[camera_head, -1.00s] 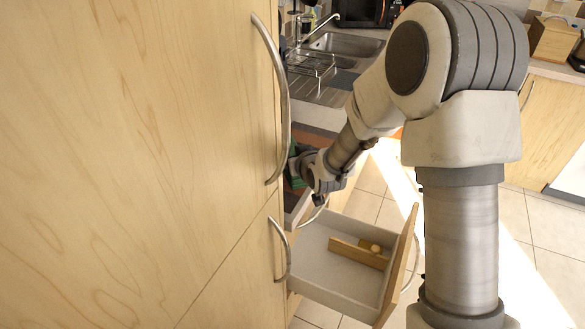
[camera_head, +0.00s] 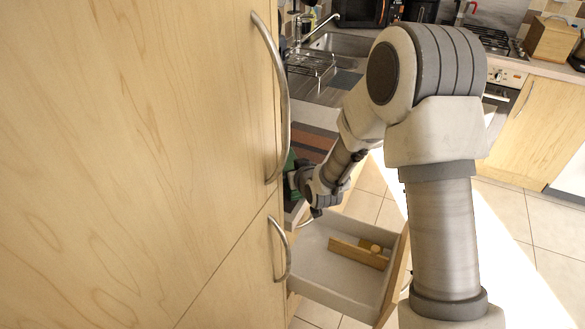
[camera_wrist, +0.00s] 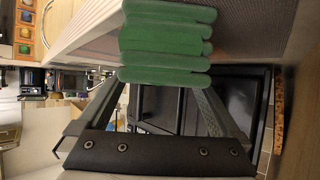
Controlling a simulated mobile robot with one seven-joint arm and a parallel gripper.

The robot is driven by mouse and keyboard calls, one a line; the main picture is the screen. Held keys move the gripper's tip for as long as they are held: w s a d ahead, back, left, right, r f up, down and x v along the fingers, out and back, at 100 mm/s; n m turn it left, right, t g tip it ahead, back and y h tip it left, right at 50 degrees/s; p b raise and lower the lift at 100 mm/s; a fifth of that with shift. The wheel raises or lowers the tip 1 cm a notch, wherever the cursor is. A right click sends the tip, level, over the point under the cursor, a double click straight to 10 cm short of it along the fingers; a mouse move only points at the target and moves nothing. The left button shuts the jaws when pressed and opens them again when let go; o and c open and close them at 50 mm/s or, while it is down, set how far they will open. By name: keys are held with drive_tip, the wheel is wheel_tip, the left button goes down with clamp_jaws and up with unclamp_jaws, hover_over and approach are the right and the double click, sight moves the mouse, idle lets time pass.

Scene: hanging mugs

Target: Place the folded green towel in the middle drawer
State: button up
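The folded green towel (camera_wrist: 165,45) shows large in the wrist view as a stack of soft layers at my fingertips. My gripper (camera_wrist: 165,88) is shut on it, with one finger on each side. In the head view a small green part of the towel (camera_head: 291,172) shows beside my gripper (camera_head: 298,180), partly hidden by the tall cabinet. An open drawer (camera_head: 325,278) is below and right of my gripper, and the towel is outside it. I cannot tell from its position alone whether this is the middle drawer.
A wooden object (camera_head: 360,252) lies in the open drawer. The tall cabinet (camera_head: 140,160) with curved handles (camera_head: 275,90) fills the left side, close to my gripper. A sink (camera_head: 345,43) and dish rack (camera_head: 312,66) are on the counter behind. The tiled floor (camera_head: 520,225) at right is clear.

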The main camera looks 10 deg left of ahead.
drive_tip(key=shift+r, duration=0.1)
drive_tip(key=shift+s+r, duration=0.1)
drive_tip(key=shift+s, duration=0.05)
drive_tip(key=v, duration=1.1)
drive_tip(key=shift+s+d+r, duration=0.15)
drive_tip(key=shift+s+d, duration=0.1)
drive_tip(key=shift+s, duration=0.05)
